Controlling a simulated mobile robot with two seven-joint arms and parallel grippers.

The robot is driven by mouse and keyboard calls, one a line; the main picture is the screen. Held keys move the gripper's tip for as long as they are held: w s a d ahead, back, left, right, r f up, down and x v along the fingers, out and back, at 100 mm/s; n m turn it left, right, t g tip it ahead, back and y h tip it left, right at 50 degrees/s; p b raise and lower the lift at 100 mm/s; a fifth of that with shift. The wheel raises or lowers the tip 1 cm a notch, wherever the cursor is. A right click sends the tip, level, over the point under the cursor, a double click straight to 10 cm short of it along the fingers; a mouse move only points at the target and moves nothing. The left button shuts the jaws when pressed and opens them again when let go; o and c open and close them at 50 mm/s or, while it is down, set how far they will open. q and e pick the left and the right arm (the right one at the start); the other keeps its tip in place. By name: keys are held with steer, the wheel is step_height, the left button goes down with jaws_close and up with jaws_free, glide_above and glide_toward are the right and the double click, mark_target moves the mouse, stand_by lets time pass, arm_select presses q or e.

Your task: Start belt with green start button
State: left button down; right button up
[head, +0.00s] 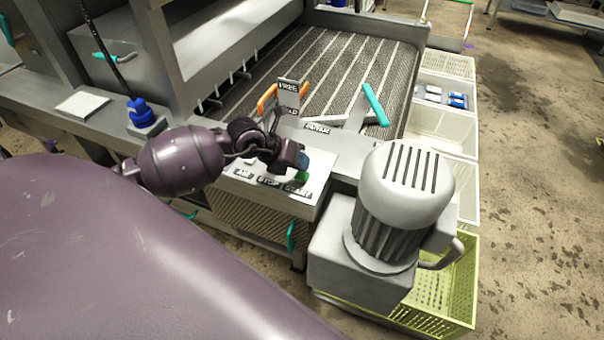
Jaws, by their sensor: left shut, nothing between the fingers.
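The control panel (278,200) is a pale plate at the belt's near edge, with labels reading roughly AIR, STOP and START. The green start button (301,177) shows above the START label at the right end of the panel. My left gripper (301,162) is shut and empty, right at the green button and partly covering it; I cannot tell whether it touches. The other buttons are largely hidden behind my left gripper and wrist. The belt (335,70) is a dark mesh surface behind the panel. My right gripper is not in view.
A grey motor (405,190) stands close right of the panel. Orange (267,99) and teal (375,105) handles rise behind it. A blue knob (140,112) sits at left. Crates (443,130) line the right side, with a yellow-green crate (462,300) by the motor.

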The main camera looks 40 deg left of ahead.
arm_select(q)
steer(key=shift+f, duration=0.15)
stand_by(0.3)
steer(key=shift+f, duration=0.25)
